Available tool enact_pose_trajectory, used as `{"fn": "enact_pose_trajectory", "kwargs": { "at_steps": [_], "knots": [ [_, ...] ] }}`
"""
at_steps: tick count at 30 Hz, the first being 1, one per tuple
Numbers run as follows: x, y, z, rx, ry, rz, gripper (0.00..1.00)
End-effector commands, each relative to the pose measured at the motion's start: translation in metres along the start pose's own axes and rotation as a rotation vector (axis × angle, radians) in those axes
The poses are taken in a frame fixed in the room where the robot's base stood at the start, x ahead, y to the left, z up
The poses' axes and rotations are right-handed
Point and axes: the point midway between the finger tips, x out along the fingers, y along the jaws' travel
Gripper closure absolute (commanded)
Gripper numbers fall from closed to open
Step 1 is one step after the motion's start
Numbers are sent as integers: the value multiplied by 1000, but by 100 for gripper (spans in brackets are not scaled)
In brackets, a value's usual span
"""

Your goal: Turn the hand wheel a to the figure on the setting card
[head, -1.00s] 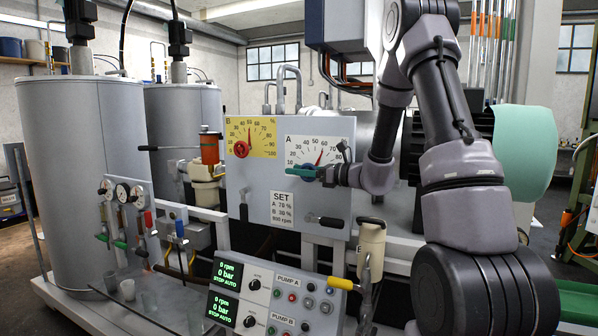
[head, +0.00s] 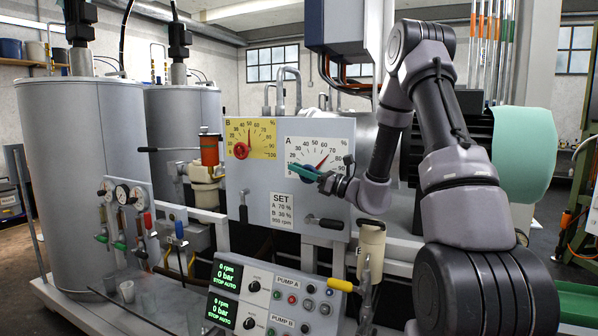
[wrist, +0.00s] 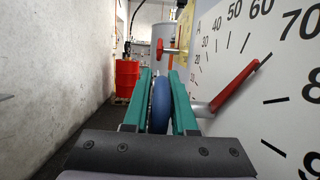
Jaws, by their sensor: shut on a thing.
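Hand wheel a (wrist: 160,101) is blue and sits in front of the white A dial (head: 336,147). My gripper (wrist: 160,88) is shut on the wheel, with a green finger on each side of its rim. In the head view my gripper (head: 305,172) hides most of the wheel. The red pointer (wrist: 235,86) of the A dial leans up and right, roughly between 60 and 70; its exact reading is not clear. The setting card (head: 284,211) below the dials seems to read A 70 %, though its print is small.
The yellow B dial (head: 262,136) with its red wheel (head: 241,150) is left of the A dial. A black-handled lever (head: 326,222) is below, and a beige cylinder (head: 371,240) stands to its right. The pump panel (head: 270,300) lies in front.

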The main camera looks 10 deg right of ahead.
Motion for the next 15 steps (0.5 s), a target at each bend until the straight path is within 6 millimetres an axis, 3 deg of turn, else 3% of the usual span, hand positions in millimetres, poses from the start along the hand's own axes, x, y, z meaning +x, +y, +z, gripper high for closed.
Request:
{"fn": "enact_pose_trajectory", "kwargs": {
  "at_steps": [6, 7, 9, 15],
  "knots": [
    [0, 0, 0, 1, 2, 0, 100],
    [0, 0, 0, 1, 3, 1, 64],
    [0, 0, 0, 1, 3, 0, 45],
    [0, 0, 0, 0, 3, 0, 45]
  ]
}}
